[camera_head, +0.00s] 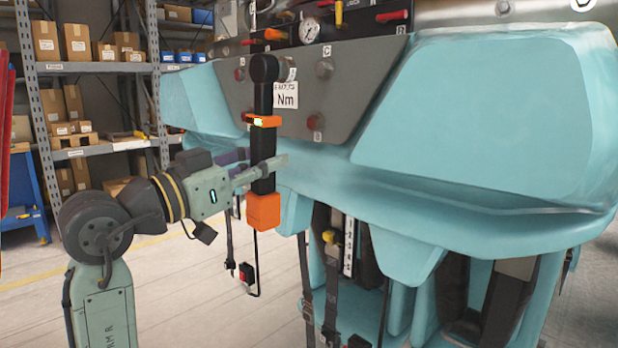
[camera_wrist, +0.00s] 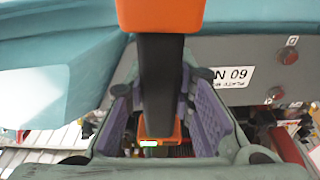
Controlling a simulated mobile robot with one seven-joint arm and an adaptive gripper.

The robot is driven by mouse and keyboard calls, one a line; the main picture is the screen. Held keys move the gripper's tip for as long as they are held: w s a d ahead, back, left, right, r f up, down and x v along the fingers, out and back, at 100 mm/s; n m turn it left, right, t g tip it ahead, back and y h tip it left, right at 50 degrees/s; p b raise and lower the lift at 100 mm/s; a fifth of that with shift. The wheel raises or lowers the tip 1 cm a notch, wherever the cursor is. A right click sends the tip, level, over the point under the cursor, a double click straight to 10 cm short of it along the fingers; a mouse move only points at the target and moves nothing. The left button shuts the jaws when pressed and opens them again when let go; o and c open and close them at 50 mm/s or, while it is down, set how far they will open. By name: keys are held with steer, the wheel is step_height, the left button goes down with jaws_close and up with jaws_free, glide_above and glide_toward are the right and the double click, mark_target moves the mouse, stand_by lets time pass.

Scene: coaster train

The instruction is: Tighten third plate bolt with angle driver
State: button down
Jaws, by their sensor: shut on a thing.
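My gripper (camera_head: 262,172) is shut on the angle driver (camera_head: 263,100), a black tool with an orange band and an orange lower end. The driver stands upright in front of the grey plate (camera_head: 360,75) on the blue car. Its round head is near the plate's middle, beside the "Nm" label; whether it sits on a bolt is hidden. Another bolt (camera_head: 240,73) is at left. In the wrist view, purple finger pads flank the driver's black body (camera_wrist: 162,75), and a green light shows on its band.
A panel with a gauge (camera_head: 311,29) and tool handles stands above the plate. Shelves with boxes (camera_head: 78,40) are at the back left. The car's blue shell (camera_head: 480,110) extends right. Straps (camera_head: 305,270) hang below. Floor at lower left is open.

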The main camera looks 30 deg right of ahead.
steer(key=shift+s+r, duration=0.15)
steer(key=shift+r, duration=0.2)
steer(key=shift+f+x, duration=0.15)
steer(key=shift+x, duration=0.85)
steer(key=shift+f+x, duration=0.1)
steer(key=shift+x, duration=0.9)
steer(key=shift+f+p+x, duration=0.15)
steer(key=shift+p+x, duration=0.2)
steer(key=shift+x, duration=0.7)
steer(key=shift+f+p+x, duration=0.15)
steer(key=shift+p+x, duration=0.2)
steer(key=shift+x, duration=0.65)
stand_by(2.0)
steer(key=shift+a, duration=0.1)
steer(key=shift+r+v, duration=0.15)
steer(key=shift+v, duration=0.9)
steer(key=shift+r+v, duration=0.15)
steer(key=shift+v, duration=0.95)
